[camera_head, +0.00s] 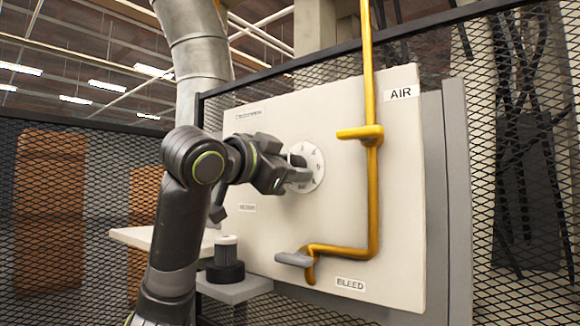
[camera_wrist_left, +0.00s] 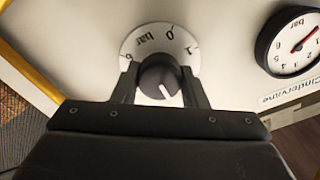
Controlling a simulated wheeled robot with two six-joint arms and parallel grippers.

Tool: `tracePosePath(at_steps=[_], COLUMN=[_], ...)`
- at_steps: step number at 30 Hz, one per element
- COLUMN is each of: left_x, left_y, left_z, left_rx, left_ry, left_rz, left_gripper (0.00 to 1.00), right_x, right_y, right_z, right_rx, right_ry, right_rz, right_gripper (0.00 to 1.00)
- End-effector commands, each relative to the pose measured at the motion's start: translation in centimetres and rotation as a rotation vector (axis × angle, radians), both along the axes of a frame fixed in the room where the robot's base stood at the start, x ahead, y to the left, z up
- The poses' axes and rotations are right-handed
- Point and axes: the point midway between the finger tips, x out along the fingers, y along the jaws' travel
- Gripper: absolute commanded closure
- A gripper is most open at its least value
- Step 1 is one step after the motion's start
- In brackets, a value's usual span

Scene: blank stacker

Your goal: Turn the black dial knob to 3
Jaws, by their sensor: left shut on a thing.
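The black dial knob (camera_wrist_left: 158,80) shows in the left wrist view, in front of a round white scale plate (camera_wrist_left: 150,42) marked "bar", with 0, 1 and 6 readable. A white pointer line on the knob points toward the bottom of that picture, slightly right, away from the 0. The 3 is not visible. In the head view the scale plate (camera_head: 314,160) is on the cream panel, and the knob is mostly hidden by my left gripper (camera_head: 298,177). That gripper is shut on the knob, one finger on each side. My right gripper is not in view.
A yellow pipe (camera_head: 371,210) with handles runs down the panel (camera_head: 405,140) right of the dial. A black-rimmed gauge (camera_wrist_left: 292,42) with a red needle is near the dial. A small shelf (camera_head: 235,289) below holds a black and white object. Mesh fencing surrounds the panel.

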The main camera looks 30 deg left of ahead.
Motion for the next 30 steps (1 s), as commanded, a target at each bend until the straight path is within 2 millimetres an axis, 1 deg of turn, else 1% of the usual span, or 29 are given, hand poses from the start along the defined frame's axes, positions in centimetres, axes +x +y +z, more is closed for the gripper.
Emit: tracePosePath(at_steps=[2, 3, 7, 16, 20, 23, 30], left_x=[0.0, 0.0, 0.0, -0.1, -1.2, -3.0, -8.9], left_y=[0.0, 0.0, 0.0, 0.0, 0.1, 0.3, 0.7], left_z=[0.0, 0.0, 0.0, 0.0, -0.2, -0.4, -0.4], left_rx=[0.0, 0.0, 0.0, -0.001, 0.001, 0.001, 0.0], left_ry=[0.0, 0.0, 0.0, -0.001, -0.002, -0.005, -0.008], left_rz=[-0.001, -0.001, -0.001, -0.001, 0.0, 0.002, 0.001], left_gripper=[0.84, 0.56, 0.39, 0.39, 0.39, 0.39, 0.39], right_x=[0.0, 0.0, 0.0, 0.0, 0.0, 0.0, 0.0], right_y=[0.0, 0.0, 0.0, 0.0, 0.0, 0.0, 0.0], right_z=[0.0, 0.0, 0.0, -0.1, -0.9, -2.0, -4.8], right_rx=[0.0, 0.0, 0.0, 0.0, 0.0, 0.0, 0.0], right_ry=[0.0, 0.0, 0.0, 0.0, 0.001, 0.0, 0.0], right_rz=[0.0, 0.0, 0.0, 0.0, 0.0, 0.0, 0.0], right_gripper=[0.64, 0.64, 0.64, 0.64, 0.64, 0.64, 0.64])
